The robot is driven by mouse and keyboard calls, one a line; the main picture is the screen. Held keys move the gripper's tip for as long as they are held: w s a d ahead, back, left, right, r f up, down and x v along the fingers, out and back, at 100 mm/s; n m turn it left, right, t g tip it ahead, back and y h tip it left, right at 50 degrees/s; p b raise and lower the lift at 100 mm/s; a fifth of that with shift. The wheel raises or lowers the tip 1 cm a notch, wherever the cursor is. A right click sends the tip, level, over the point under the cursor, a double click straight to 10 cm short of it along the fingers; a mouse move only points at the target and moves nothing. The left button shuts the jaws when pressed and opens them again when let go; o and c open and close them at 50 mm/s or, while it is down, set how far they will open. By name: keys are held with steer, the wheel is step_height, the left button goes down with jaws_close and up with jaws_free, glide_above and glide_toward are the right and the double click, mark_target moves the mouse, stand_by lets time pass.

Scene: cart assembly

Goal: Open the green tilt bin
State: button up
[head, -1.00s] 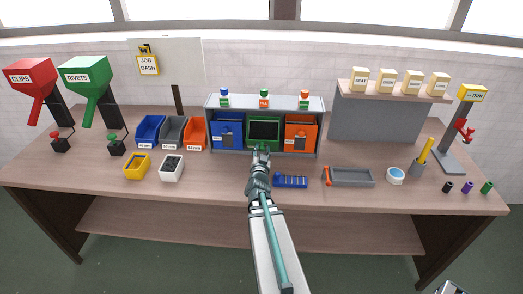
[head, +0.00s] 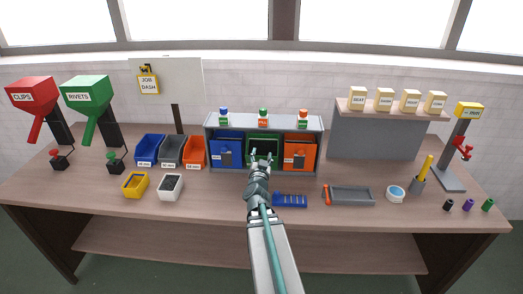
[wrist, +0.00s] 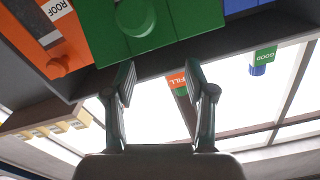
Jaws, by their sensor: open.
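The green tilt bin (head: 263,143) sits in the middle of a grey rack, between a blue and an orange bin. A dark area shows within its green frame; I cannot tell how far its front is tilted. My gripper (head: 262,157) is in front of its lower part and hides some of it. In the wrist view, which looks upside down, the green front (wrist: 178,22) with its round green knob (wrist: 138,17) is at the top. The open fingers (wrist: 160,78) are below it in the picture, with nothing between them and apart from the knob.
The blue bin (head: 227,149) and orange bin (head: 301,151) flank closely. Labelled stamps (head: 263,117) stand on the rack top (head: 240,122). A blue slotted block (head: 290,201) and grey tray (head: 352,196) lie to the right.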

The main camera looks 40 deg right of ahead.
steer(key=shift+r, duration=1.75)
